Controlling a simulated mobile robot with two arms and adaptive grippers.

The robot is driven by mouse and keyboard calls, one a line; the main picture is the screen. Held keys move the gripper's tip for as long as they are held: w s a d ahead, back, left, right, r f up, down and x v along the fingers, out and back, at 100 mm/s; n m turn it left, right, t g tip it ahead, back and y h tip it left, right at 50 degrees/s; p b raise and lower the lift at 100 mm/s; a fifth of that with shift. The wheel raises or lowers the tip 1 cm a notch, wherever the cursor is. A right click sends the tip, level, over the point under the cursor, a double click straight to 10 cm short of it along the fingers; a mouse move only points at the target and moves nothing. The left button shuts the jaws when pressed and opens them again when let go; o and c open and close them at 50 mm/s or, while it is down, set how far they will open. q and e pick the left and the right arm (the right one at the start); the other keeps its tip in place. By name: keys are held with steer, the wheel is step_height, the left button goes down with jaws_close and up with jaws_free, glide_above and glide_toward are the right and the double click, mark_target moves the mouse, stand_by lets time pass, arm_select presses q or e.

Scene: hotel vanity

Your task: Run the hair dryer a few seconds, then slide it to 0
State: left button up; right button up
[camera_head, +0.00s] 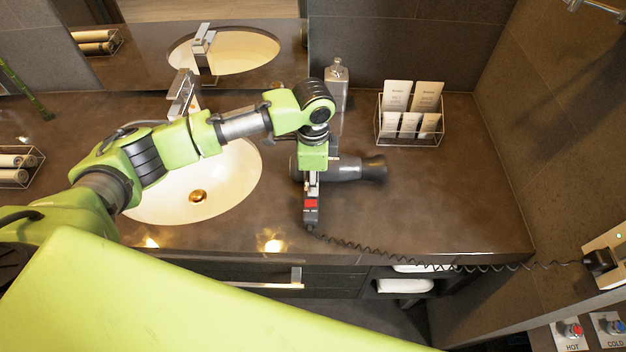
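A dark grey hair dryer (345,169) lies on the brown counter. Its nozzle points right and its handle comes toward the front edge. A red patch (311,203) shows on the handle near its lower end. A coiled black cord runs from the handle to the wall at the right. My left gripper (313,185) points down over the handle, just behind the red patch. Its fingers are small and partly hidden, so I cannot tell whether they grip the handle or only sit over it. The slider's setting is too small to read. My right gripper is not in view.
A white sink (195,190) with a chrome faucet (182,95) lies left of the dryer, under my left arm. A soap bottle (337,85) and a wire rack of cards (409,139) stand behind. The counter right of the dryer is clear. A wall holder (600,262) is at far right.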

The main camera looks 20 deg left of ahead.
arm_select(q)
step_height(320, 180, up, 12)
steer(key=shift+f, duration=0.15)
stand_by(0.7)
